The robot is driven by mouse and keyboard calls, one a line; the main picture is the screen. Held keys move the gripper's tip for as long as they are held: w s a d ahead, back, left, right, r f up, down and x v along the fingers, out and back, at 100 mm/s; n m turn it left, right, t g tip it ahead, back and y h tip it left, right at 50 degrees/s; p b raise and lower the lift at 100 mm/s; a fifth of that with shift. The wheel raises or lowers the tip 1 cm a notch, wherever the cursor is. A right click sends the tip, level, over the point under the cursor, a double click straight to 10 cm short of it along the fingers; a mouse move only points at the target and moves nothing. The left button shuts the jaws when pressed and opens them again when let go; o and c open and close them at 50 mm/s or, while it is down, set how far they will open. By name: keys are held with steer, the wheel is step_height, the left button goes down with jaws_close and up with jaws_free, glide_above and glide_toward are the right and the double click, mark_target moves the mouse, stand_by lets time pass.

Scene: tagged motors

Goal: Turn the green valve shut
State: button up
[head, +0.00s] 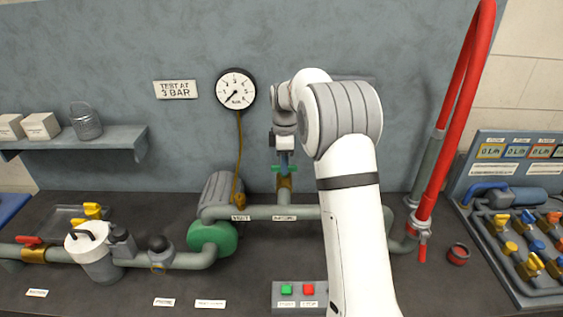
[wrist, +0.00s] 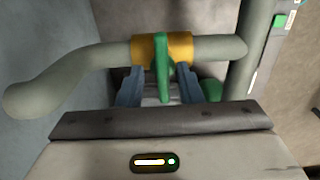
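The green valve has a green lever handle (head: 278,169) on a brass body (head: 285,184), fitted on the grey pipe at the middle of the bench. In the wrist view the green handle (wrist: 162,62) stands across the brass body (wrist: 180,46). My gripper (head: 284,163) points down just above the valve in the head view. In the wrist view the two fingers of my gripper (wrist: 157,82) are spread, one on each side of the handle, with gaps between. My gripper is open and holds nothing. The fingertips are partly hidden in the head view.
A pressure gauge (head: 236,89) hangs on the wall, with a brass line running down. A red hose (head: 455,110) rises at the right. A button box (head: 299,295) with green and red buttons sits in front. A red-handled valve (head: 30,241) is far left.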

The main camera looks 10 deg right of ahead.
step_height(320, 180, up, 8)
steer(key=shift+a+f+b, duration=0.1)
steer(key=shift+f+b, duration=0.15)
steer(key=shift+b, duration=0.25)
steer(key=shift+r, duration=0.1)
